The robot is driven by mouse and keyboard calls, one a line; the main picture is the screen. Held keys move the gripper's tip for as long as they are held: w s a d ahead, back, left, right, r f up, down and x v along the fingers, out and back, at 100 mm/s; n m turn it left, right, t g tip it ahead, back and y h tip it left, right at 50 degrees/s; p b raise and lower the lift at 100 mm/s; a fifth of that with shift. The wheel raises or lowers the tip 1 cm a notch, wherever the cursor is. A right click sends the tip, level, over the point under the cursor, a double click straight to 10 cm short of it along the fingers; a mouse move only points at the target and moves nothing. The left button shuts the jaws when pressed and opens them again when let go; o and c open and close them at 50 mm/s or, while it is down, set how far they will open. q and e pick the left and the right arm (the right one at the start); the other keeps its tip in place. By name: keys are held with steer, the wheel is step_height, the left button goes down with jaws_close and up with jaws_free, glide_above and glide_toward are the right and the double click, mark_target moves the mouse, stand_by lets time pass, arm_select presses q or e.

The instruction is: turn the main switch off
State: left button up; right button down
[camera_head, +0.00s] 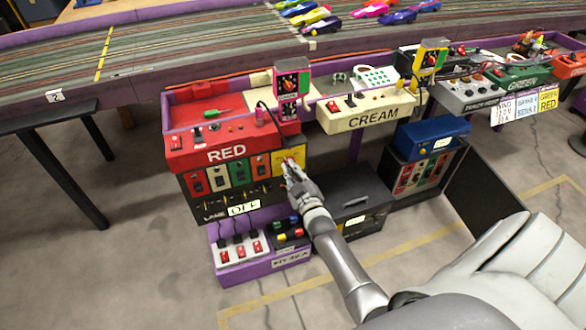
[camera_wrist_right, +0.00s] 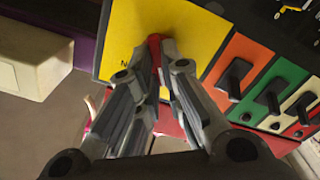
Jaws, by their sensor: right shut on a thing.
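The yellow switch panel (camera_head: 283,158) is at the right end of the front of the red RED station (camera_head: 226,150). It also fills the upper middle of the right wrist view (camera_wrist_right: 200,28). A red switch lever (camera_wrist_right: 155,42) stands out from this panel. My right gripper (camera_head: 289,167) is up against the panel, and in the right wrist view its fingers (camera_wrist_right: 158,56) are closed around the red lever. The fingers hide much of the lever, so its exact position is unclear. Most of the panel's lettering is hidden. My left gripper is not in view.
Black toggle levers on coloured plates (camera_wrist_right: 236,78) sit beside the yellow panel. Below is a purple box with red switches (camera_head: 240,248). A dark case (camera_head: 358,200) stands just right of my right arm. The CREAM station (camera_head: 372,110) and slot track (camera_head: 180,45) lie beyond.

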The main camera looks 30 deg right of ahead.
steer(key=shift+a+f+n, duration=0.1)
steer(key=shift+f+n, duration=0.05)
steer(key=shift+n, duration=0.95)
steer(key=c, duration=1.6)
jaws_free()
steer(key=shift+o, duration=0.2)
steer(key=v, duration=1.2)
